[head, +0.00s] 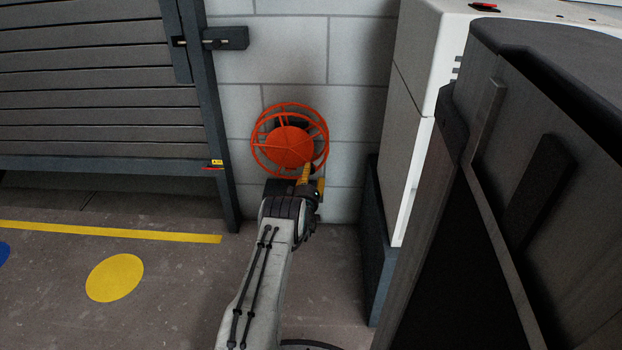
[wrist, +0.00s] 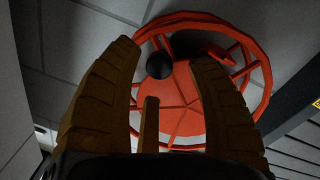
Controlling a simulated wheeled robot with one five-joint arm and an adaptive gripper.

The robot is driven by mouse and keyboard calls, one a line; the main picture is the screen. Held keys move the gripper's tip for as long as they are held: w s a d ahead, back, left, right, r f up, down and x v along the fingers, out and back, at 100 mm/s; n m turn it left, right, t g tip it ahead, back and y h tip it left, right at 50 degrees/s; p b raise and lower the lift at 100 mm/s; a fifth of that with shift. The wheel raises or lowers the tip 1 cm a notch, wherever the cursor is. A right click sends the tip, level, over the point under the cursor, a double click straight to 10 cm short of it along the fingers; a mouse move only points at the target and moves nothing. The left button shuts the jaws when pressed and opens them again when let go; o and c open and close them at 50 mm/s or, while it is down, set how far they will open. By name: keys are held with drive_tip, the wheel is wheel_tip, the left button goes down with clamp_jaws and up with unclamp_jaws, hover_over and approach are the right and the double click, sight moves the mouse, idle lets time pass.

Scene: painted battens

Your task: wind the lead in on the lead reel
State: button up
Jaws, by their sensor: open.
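The lead reel (head: 283,147) is an orange spoked wheel with a solid round hub face, mounted on the block wall. It also fills the upper middle of the wrist view (wrist: 190,110). A round black knob (wrist: 159,65) shows against the reel in the wrist view, between my fingertips in the picture; I cannot tell whether they touch it. My gripper (head: 313,178) has yellow-brown fingers, spread apart and empty, at the reel's lower right in the head view. In the wrist view my gripper (wrist: 166,55) frames the knob and hub. I cannot make out the lead.
A dark slatted panel (head: 100,90) with a latch (head: 226,38) stands left of the reel. A white cabinet (head: 412,120) on a dark base and a large dark cabinet (head: 540,170) crowd the right. Floor with a yellow line (head: 110,231) and yellow disc (head: 115,278) is clear at left.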

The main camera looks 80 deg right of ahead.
sight(311, 172)
drive_tip(key=shift+d+b, duration=1)
drive_tip(key=shift+d, duration=0.65)
drive_tip(key=shift+c, duration=0.2)
drive_tip(key=shift+r, duration=0.1)
clamp_jaws()
